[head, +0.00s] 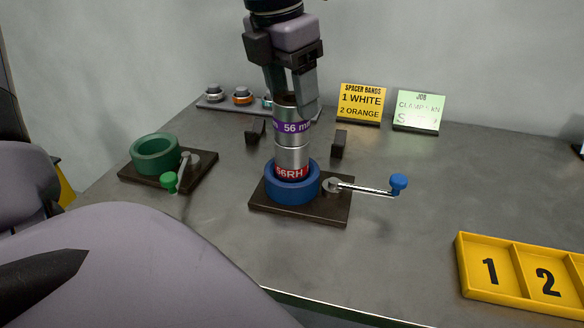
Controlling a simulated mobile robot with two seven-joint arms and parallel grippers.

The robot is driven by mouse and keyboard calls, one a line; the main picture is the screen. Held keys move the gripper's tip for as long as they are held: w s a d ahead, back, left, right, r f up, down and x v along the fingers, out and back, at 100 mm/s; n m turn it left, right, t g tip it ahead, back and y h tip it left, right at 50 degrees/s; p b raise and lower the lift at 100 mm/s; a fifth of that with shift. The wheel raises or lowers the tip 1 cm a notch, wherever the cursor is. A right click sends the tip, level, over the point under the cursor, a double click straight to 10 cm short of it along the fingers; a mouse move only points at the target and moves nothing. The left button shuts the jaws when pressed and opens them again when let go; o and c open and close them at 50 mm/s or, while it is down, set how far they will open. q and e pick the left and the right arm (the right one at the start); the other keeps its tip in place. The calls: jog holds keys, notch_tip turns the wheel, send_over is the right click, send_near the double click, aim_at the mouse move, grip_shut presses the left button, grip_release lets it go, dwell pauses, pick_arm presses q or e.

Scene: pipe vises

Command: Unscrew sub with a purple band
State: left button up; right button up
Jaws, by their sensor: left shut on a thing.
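The sub with a purple band (293,127), marked "56 m", stands upright as a silver cylinder. Below it is a silver section with a red band (291,172) reading "56RH", seated in the blue round vise (270,194). The blue vise has a crank with a blue knob (398,182) out to the right. My left gripper (288,98) comes down from above and is shut on the top of the purple-banded sub. The joint between the sub and the lower section shows no clear gap. My right gripper is not in view.
A green vise (155,153) with a green-knobbed crank stands at left. Two dark blocks (339,144) flank the sub. Behind are a rack with rings (241,96), a yellow sign (361,103) and a green sign (419,112). A yellow numbered tray (505,255) lies at right.

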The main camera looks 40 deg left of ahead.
pick_arm(q)
jog(key=shift+f+n+b, duration=0.15)
jog(key=shift+n+b, duration=0.15)
jog(key=shift+n, duration=0.4)
jog(key=shift+n+y+b, duration=0.3)
jog(key=shift+n+b, duration=0.05)
jog(key=shift+n, duration=0.25)
jog(key=n+b, duration=0.1)
jog(key=n, duration=0.3)
jog(key=shift+y+b, duration=0.3)
jog(key=shift+b, duration=0.1)
jog(key=shift+r+n, duration=0.2)
jog(key=shift+n, duration=0.9)
jog(key=shift+n+g+y, duration=0.3)
jog(key=shift+n, duration=0.4)
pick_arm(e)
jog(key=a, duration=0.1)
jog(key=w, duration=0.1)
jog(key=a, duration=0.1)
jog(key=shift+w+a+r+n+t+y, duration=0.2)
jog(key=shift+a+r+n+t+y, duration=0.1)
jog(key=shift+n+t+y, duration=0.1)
pick_arm(q)
jog(key=shift+n, duration=0.3)
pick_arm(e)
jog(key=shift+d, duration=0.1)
